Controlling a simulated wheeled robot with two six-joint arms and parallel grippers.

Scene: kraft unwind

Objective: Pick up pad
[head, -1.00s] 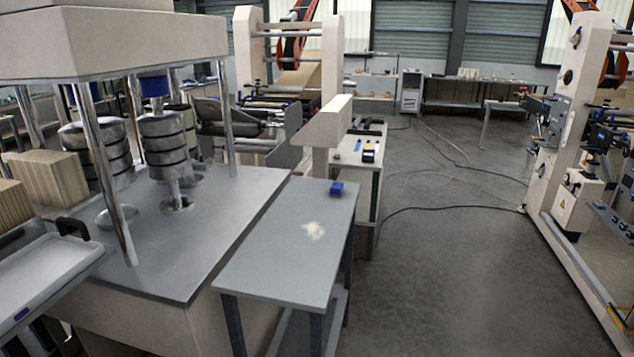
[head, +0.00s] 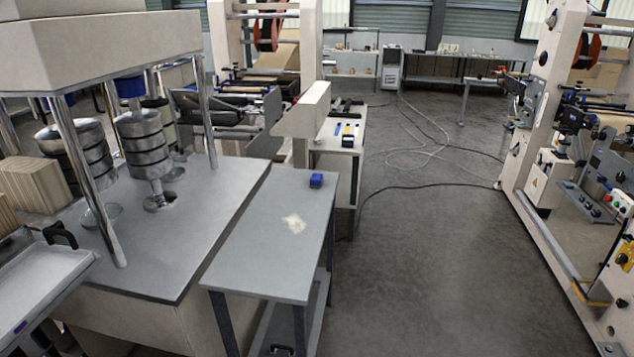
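A small blue block-like object (head: 316,180), which looks like the pad, lies near the far end of a narrow grey side table (head: 255,258). A pale, whitish smudge or loose patch (head: 294,224) lies on the same tabletop, nearer to me. It is too small to tell what it is made of. Neither of my grippers shows in the head view, so nothing is seen touching the blue object.
A press-like machine (head: 118,28) with metal columns stands left, against the side table. A tray (head: 45,272) with a black handle is at lower left. A bench (head: 338,138) stands beyond the table. Tall machinery (head: 535,130) stands right. The grey floor (head: 430,260) between is open, with cables farther back.

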